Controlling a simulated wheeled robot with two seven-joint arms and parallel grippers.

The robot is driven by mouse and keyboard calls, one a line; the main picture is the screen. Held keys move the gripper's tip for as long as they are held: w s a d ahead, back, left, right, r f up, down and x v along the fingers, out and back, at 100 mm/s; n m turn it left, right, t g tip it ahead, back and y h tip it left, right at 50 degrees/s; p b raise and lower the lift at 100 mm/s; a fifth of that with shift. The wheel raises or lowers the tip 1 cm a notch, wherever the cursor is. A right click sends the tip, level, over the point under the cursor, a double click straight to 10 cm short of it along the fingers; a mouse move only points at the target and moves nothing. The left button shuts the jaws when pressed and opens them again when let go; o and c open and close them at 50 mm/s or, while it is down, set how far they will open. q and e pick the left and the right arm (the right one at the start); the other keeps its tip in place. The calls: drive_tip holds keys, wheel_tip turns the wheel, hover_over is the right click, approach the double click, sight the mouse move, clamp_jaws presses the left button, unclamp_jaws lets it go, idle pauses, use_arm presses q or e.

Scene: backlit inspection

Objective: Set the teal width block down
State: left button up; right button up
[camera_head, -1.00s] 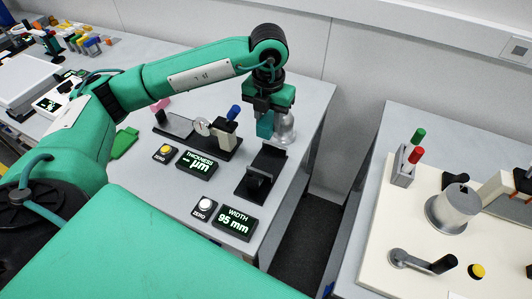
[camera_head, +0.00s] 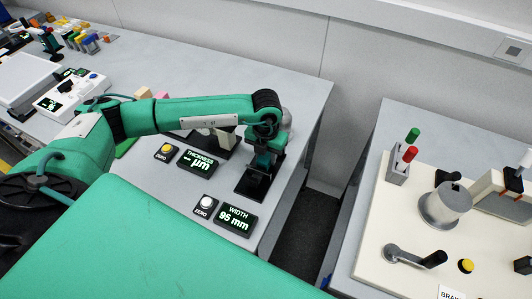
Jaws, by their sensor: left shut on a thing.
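My left gripper (camera_head: 264,158) is shut on the teal width block (camera_head: 262,161), of which only a small part shows between the dark fingers. It points down over the black width gauge (camera_head: 250,186). I cannot tell whether the block touches the gauge. The width display (camera_head: 235,219) at the gauge's near end reads 95 mm. My right gripper is not in view.
A white zero button (camera_head: 207,202) sits beside the width display. The thickness display (camera_head: 200,160) and a yellow-topped zero button (camera_head: 166,151) stand to the left. A dark gap separates this table from the cream board (camera_head: 375,235) on the right.

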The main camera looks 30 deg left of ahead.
use_arm(q)
drive_tip(key=shift+f, duration=0.2)
drive_tip(key=o, duration=1)
drive_tip(key=shift+r, duration=0.1)
drive_tip(key=shift+r, duration=0.55)
wheel_tip(320, 180, up, 11)
drive_tip(key=b, duration=0.3)
drive_tip(key=shift+r, duration=0.15)
